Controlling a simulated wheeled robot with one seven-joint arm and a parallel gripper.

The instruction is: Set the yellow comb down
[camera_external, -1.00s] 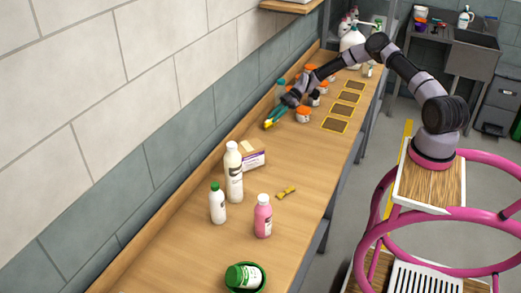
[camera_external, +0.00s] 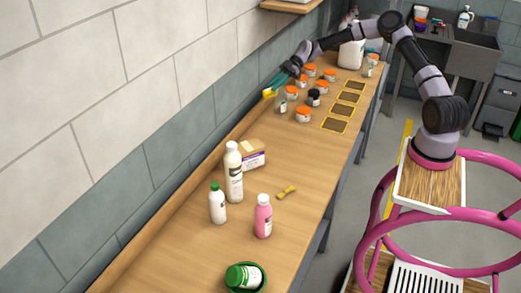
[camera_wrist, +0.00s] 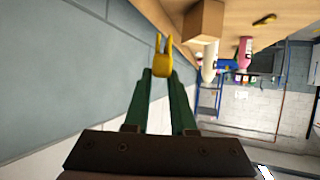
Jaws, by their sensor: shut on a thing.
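My gripper (camera_wrist: 160,78) has teal-green fingers, and its tips are shut on a small yellow piece, the yellow comb (camera_wrist: 163,52), whose two prongs point away from the fingers. In the external view the gripper (camera_external: 274,87) is raised near the wall at the bench's back edge, with the comb (camera_external: 268,93) a small yellow spot at its tip. The comb looks clear of the wooden bench (camera_external: 215,258). A second yellow piece (camera_external: 286,192), narrow in the middle, lies on the bench; the wrist view also shows it (camera_wrist: 265,19).
Several orange-lidded jars (camera_external: 303,115) stand right of the gripper, beside yellow-edged dark squares (camera_external: 334,125). A box (camera_external: 252,158), a tall white bottle (camera_external: 233,175), a green-capped bottle (camera_external: 217,206), a pink bottle (camera_external: 263,218) and a green bowl (camera_external: 260,287) stand nearer. Bench between box and jars is clear.

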